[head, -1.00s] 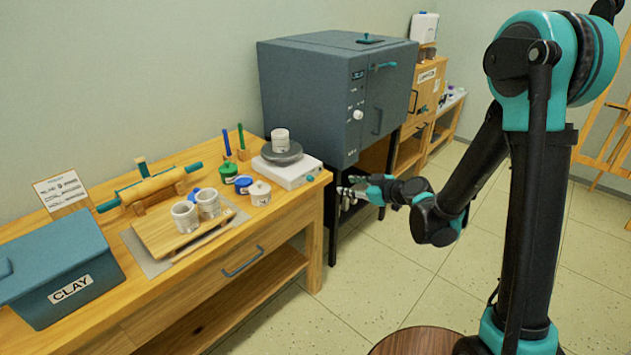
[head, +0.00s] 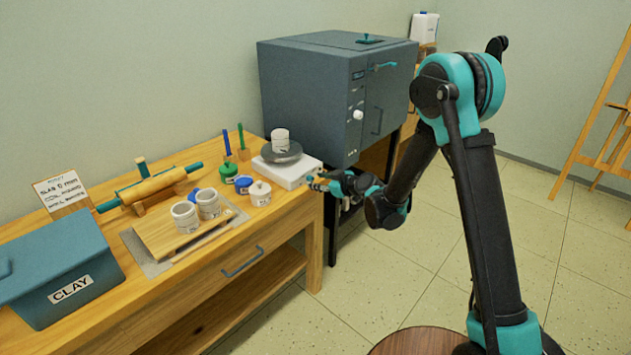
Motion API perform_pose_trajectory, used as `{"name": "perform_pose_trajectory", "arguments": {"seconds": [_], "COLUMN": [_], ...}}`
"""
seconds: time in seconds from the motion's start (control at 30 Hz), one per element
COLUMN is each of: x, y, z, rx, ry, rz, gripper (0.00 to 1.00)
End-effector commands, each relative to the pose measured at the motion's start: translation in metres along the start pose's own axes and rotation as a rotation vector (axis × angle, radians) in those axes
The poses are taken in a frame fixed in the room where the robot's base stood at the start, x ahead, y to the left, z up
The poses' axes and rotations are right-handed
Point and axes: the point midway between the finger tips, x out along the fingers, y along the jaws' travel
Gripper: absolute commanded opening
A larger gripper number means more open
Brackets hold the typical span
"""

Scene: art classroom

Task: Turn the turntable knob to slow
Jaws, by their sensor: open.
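The turntable has a white box base (head: 288,175) with a dark round plate (head: 282,153) on top, at the right end of the wooden bench. A white cup (head: 280,137) stands on the plate. The knob is too small to make out; the base's right side is close to my gripper. My gripper (head: 317,183) is open, just right of the base's front corner, at about the base's height. I cannot tell whether its fingertips touch the base.
Jars with green, blue and white tops (head: 259,194) stand left of the turntable on the bench (head: 285,217). A grey kiln (head: 325,95) stands behind, close to my arm. A board with two cups (head: 166,231) and a clay bin (head: 65,272) lie left. The floor in front is clear.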

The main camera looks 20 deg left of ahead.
Motion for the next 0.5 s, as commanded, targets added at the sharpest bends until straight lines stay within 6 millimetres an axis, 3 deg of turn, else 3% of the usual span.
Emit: {"name": "perform_pose_trajectory", "arguments": {"seconds": [0.2,0.5], "x": [0.016,0.018], "y": [-0.001,-0.001], "z": [0.0,0.0], "rx": [0.0,0.0], "ry": [0.0,0.0], "rz": [0.0,0.0], "gripper": [0.41,0.41]}}
